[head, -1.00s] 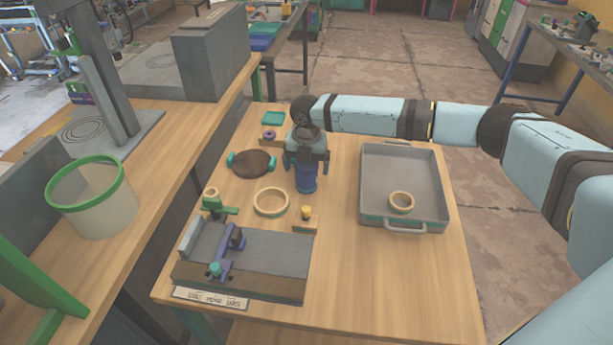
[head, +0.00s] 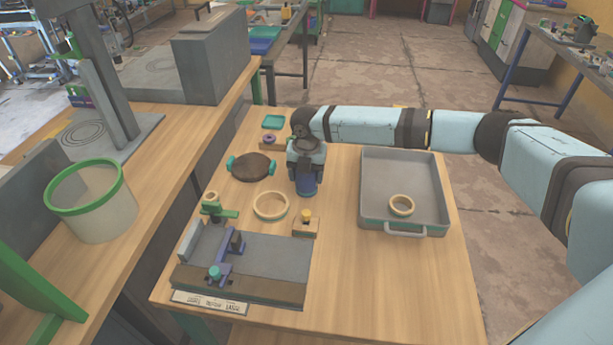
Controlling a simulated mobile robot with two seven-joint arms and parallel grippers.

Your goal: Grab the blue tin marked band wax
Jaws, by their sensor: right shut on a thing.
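The blue tin (head: 306,187) stands on the wooden table, right of the round brown plate and behind the wooden ring. Its lower part shows; the gripper covers its upper part, and no marking on it can be read. My right gripper (head: 306,176) comes down over the tin from above and is shut on it. The tin looks upright, at or very near the table top. My left gripper is not in view.
A grey tray (head: 386,177) with a wooden ring (head: 401,205) stands to the right. A brown plate with teal handles (head: 253,167), another wooden ring (head: 270,206) and a clamp fixture (head: 262,262) lie left and in front. The front right of the table is clear.

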